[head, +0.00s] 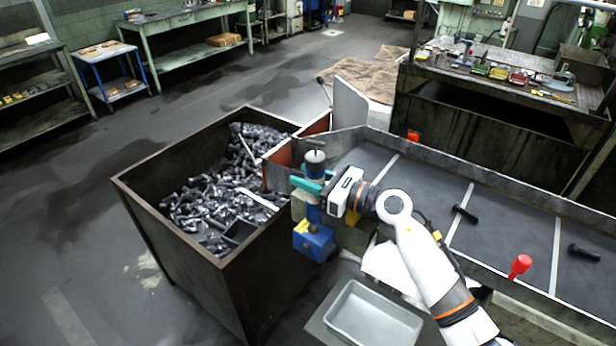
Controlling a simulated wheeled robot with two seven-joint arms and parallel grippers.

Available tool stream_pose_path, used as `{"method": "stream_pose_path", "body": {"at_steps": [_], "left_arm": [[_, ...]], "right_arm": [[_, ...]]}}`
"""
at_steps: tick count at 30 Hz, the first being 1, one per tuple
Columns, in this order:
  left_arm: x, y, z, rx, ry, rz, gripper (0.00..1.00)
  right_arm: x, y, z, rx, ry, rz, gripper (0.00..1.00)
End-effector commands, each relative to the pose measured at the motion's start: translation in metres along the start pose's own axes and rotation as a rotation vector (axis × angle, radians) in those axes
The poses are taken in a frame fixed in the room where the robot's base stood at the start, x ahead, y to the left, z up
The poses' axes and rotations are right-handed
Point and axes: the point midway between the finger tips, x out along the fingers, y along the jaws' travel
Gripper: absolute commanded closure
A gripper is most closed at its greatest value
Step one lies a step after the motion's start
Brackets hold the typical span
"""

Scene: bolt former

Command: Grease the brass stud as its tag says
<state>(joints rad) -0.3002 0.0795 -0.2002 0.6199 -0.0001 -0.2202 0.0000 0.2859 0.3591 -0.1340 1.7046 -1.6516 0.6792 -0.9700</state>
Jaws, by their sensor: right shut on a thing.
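Directly below the fingers the blue continues down to a blue block (313,243) with a yellow label. I cannot tell whether the held thing and the block are one piece or touching. I cannot make out the brass stud or a readable tag. My left gripper is not in view.
A dark steel bin (180,236) full of bolts stands left of the gripper. A chute (510,232) with dark bolts (465,213) and a red knob (520,266) runs right. An empty grey tray (374,318) lies in front. A cluttered bench (490,105) stands behind.

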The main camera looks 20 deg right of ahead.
Motion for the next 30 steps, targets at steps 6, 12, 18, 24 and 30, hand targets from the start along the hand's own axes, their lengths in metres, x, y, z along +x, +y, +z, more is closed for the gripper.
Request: {"method": "stream_pose_path", "body": {"at_steps": [6, 12, 18, 24, 30], "left_arm": [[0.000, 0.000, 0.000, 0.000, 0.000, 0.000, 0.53], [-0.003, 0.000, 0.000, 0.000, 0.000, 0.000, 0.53], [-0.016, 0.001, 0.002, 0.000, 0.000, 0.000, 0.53], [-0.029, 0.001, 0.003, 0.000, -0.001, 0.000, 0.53], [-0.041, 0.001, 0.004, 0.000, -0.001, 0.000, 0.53]], "right_arm": [[0.000, 0.000, 0.001, 0.001, -0.001, -0.001, 1.00], [0.000, 0.000, -0.004, 0.000, 0.000, -0.001, 1.00], [0.000, 0.000, -0.020, -0.003, 0.002, -0.001, 1.00], [0.000, 0.000, -0.037, -0.004, 0.004, 0.000, 1.00], [0.000, 0.000, -0.052, -0.003, 0.005, 0.001, 1.00]]}}
